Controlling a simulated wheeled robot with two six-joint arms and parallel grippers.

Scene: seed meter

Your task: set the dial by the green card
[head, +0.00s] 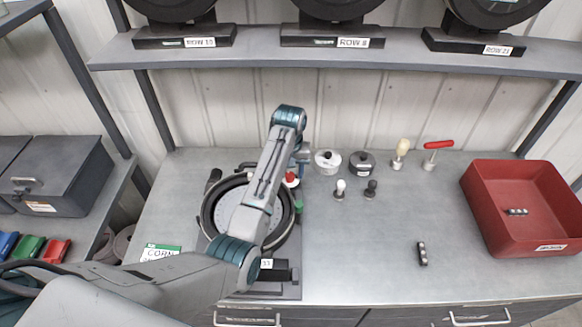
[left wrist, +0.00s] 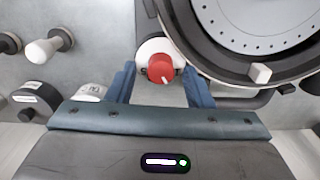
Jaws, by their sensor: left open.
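The dial is a red knob (left wrist: 161,68) with a white mark on a round white base, beside the seed meter. In the left wrist view the mark points toward the bottom of the picture, and the base lettering is partly hidden. The dial also shows in the head view (head: 291,180). My left gripper (left wrist: 160,88) is open, its blue fingers on either side of the knob's near side, with gaps visible. The seed meter (head: 208,212), round with a pale disc, is partly hidden by my left arm. The green card (head: 161,248), reading CORN, lies left of it. My right gripper is out of view.
Right of the meter stand two round lidded pots (head: 361,163), small white and black knobs (head: 371,188), a cream-handled tool (head: 401,152) and a red-handled tool (head: 438,145). A red bin (head: 490,215) is at the right. A small dark part (head: 422,253) lies on otherwise clear bench.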

